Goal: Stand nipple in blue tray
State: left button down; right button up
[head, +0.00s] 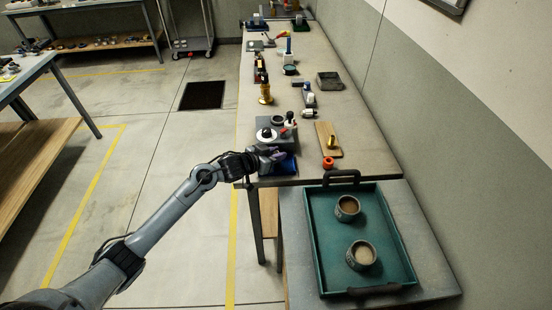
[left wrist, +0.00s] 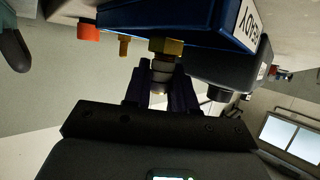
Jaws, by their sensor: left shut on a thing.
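The nipple, with a brass hex collar (left wrist: 166,46) and a grey end below it in the picture, is between the dark fingers of my left gripper (left wrist: 162,92) in the left wrist view. The gripper is shut on it. The blue tray (left wrist: 200,18) with a white label fills the top of that view, which looks upside down. The hex collar meets the tray's edge in the picture; whether it touches the tray floor is hidden. In the head view my left gripper (head: 270,154) is over the blue tray (head: 285,168) at the bench's near left edge. The right gripper is not in view.
A grey block with a white disc (head: 267,134) stands just behind the blue tray. A wooden board with a brass piece (head: 327,138) and an orange ring (head: 328,163) lie to the right. A green tray (head: 327,270) with two pots stands nearer on a lower table.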

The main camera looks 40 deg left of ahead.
pick_arm(q)
jog(key=shift+f, duration=0.65)
jog(key=shift+f, duration=0.1)
jog(key=c, duration=0.9)
grip_release()
